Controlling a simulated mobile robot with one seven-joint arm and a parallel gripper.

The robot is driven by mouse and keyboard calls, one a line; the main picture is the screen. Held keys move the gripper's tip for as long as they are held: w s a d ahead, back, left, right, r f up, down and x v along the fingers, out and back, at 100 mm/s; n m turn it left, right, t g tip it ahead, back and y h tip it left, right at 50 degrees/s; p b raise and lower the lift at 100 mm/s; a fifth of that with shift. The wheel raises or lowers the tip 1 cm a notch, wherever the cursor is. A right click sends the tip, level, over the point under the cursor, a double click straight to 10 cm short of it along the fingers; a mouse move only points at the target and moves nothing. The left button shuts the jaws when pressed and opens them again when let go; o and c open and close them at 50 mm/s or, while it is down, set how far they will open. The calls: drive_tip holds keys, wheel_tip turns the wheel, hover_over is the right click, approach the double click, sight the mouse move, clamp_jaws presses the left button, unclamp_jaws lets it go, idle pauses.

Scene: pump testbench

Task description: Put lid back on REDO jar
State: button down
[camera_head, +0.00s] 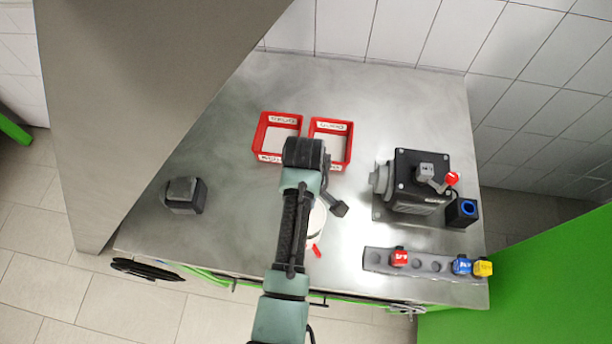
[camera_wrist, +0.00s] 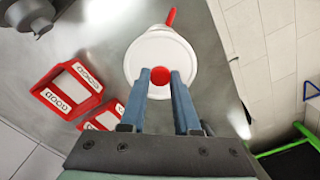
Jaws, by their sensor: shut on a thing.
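In the wrist view, a round white lid (camera_wrist: 160,48) with a red knob (camera_wrist: 160,77) lies between my fingertips. My gripper (camera_wrist: 161,80) is shut on the red knob. A red handle-like piece (camera_wrist: 171,16) sticks out past the far edge of the white round shape. In the head view, a white round part (camera_head: 319,222), the jar or its lid, shows beside my arm, with the red piece (camera_head: 317,251) below it. My arm hides the rest and my fingertips there. I cannot tell whether the lid touches the jar, and no REDO label is readable.
Two red trays (camera_head: 258,138) (camera_head: 349,150) stand behind my arm. A black pump unit (camera_head: 415,175) stands at right, with a grey rack (camera_head: 430,264) holding red, blue and yellow pieces in front. A dark block (camera_head: 183,196) sits at left. Bare steel table surrounds them.

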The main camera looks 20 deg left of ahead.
drive_tip(key=shift+a+f, duration=0.15)
drive_tip(key=shift+f, duration=0.6)
wheel_tip(320, 180, down, 4)
drive_tip(key=b, duration=0.3)
drive_tip(key=shift+f+b, duration=0.15)
drive_tip(key=shift+b, duration=0.25)
drive_tip(key=shift+f+p, duration=0.2)
drive_tip(key=shift+p, duration=0.35)
idle(1.8)
drive_tip(key=shift+c, duration=0.4)
unclamp_jaws()
wheel_tip(320, 180, up, 3)
drive_tip(key=p, duration=0.2)
drive_tip(key=shift+f+p, duration=0.15)
drive_tip(key=shift+p, duration=0.2)
drive_tip(key=shift+r, duration=2.15)
